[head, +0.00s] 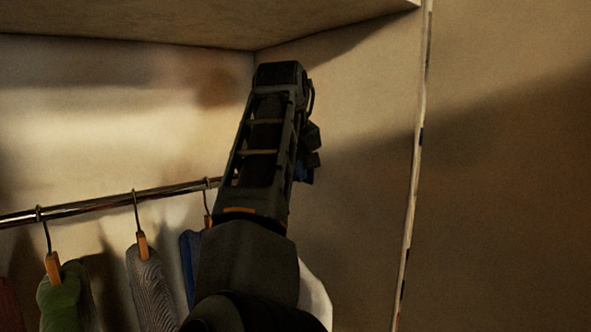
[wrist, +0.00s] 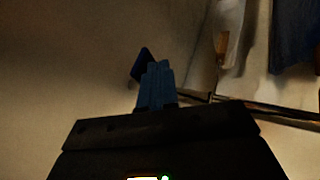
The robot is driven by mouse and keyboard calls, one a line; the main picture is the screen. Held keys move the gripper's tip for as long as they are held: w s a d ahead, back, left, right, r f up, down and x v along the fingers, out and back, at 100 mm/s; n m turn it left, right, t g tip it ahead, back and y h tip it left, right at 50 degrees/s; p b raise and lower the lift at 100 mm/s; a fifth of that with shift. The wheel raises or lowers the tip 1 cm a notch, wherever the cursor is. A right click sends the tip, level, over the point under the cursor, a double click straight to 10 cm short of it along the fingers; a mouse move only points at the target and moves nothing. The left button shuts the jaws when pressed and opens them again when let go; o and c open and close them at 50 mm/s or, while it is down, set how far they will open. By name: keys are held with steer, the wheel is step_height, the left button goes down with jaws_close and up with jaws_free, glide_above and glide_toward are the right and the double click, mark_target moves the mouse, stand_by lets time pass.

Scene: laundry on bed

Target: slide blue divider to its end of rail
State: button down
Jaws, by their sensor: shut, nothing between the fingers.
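My gripper (wrist: 158,66) shows in the wrist view as two blue-grey fingers side by side, shut with nothing between them. A darker blue piece, which looks like the blue divider (wrist: 142,60), is just left of the fingertips and partly behind them. I cannot tell whether they touch. In the head view my arm covers the right part of the metal rail (head: 110,203), and my gripper (head: 312,158) is at the arm's right side. A small blue patch shows there; I cannot tell whether it is divider or finger. The rail (wrist: 288,112) also shows in the wrist view.
Garments hang on wooden hangers: a green one (head: 65,298), a grey striped one (head: 152,285) and a blue one (head: 188,260) close to my arm. A shelf (head: 180,22) is above. The right side panel (head: 365,180) stands close to my gripper.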

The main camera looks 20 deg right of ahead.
steer(key=shift+w+d+p, duration=0.3)
steer(key=shift+d+p, duration=0.15)
steer(key=shift+d, duration=0.4)
steer(key=shift+w+d+p, duration=0.25)
steer(key=shift+d+p, duration=0.15)
steer(key=shift+d, duration=0.5)
